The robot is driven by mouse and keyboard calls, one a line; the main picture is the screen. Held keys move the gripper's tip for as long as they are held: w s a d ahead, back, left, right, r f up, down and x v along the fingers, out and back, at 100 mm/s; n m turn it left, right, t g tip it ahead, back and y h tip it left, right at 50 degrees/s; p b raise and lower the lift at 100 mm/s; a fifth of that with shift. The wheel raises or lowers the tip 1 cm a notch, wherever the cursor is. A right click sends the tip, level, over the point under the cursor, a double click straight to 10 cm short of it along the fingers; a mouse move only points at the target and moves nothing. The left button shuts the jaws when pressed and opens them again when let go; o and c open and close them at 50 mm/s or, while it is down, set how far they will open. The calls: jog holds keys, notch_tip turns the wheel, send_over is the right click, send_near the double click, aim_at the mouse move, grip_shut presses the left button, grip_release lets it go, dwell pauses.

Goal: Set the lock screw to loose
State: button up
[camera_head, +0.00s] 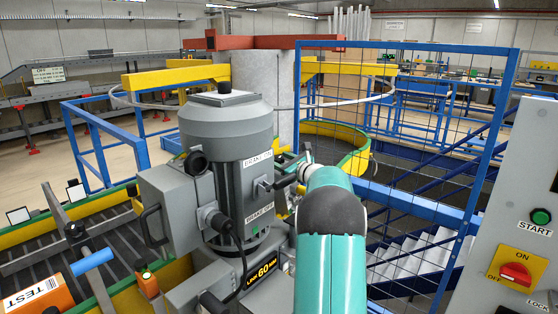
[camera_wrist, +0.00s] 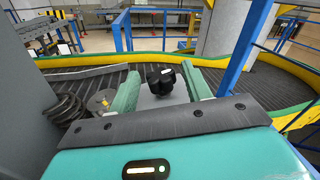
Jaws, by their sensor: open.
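A grey motor (camera_head: 227,140) stands upright, with the labels BRAKE ON and BRAKE OFF on its side. My gripper (camera_head: 292,176) is at the motor's right side, close to a small lever (camera_head: 264,187) beside those labels; contact cannot be told. In the wrist view, my gripper (camera_wrist: 160,74) is open, its two green fingers apart. A black lobed knob (camera_wrist: 160,79) shows between the fingers and is not clasped. It may be the lock screw; no label on it is readable and its setting cannot be told. In the head view my arm hides this area.
A blue mesh guard (camera_head: 420,130) stands right of my arm. A control panel (camera_head: 520,210) with START and an ON/OFF switch is at the far right. An orange TEST box (camera_head: 38,297) lies on the conveyor (camera_head: 115,245) at left.

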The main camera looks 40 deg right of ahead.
jog(key=shift+w+d, duration=0.1)
jog(key=shift+w, duration=0.7)
jog(key=c, duration=1)
jog(key=shift+o, duration=0.2)
